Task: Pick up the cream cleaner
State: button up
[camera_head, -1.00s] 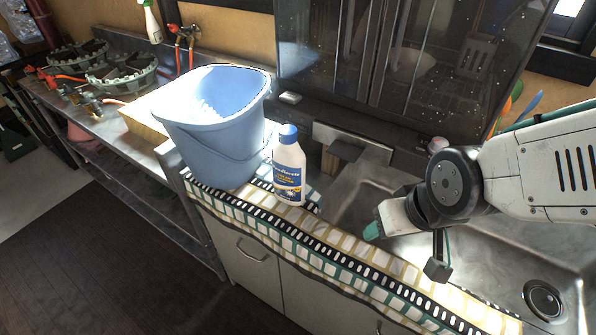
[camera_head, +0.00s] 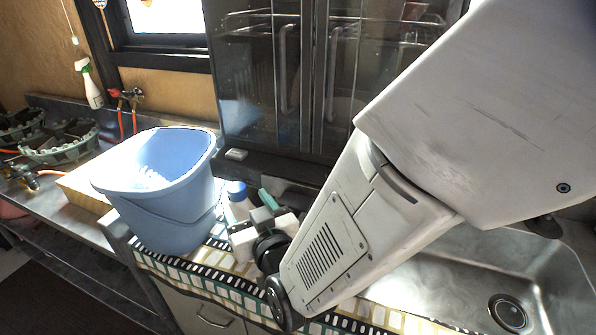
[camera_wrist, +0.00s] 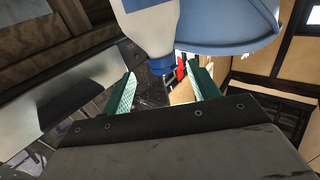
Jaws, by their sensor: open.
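The cream cleaner (camera_head: 238,208) is a white bottle with a blue cap. It stands beside the blue bucket on the patterned cloth, its lower part hidden by my gripper in the head view. My gripper (camera_head: 254,213) is open, right next to the bottle on its near right side. In the wrist view, my gripper's (camera_wrist: 162,72) two teal fingers are apart. There the cream cleaner (camera_wrist: 148,28) appears cap downward, with its blue cap in line with the gap between the fingertips. I cannot tell whether the fingers reach around it.
The blue bucket (camera_head: 165,205) stands close left of the bottle and also shows in the wrist view (camera_wrist: 228,28). The patterned cloth (camera_head: 210,262) covers the counter edge. A metal sink (camera_head: 455,275) lies to the right. A dark glass-fronted cabinet (camera_head: 262,90) stands behind.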

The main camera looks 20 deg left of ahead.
aim_at(240, 197)
jog(key=x, duration=0.5)
jog(key=shift+a+f, duration=0.1)
jog(key=shift+a, duration=0.2)
jog(key=shift+c, duration=0.3)
grip_shut()
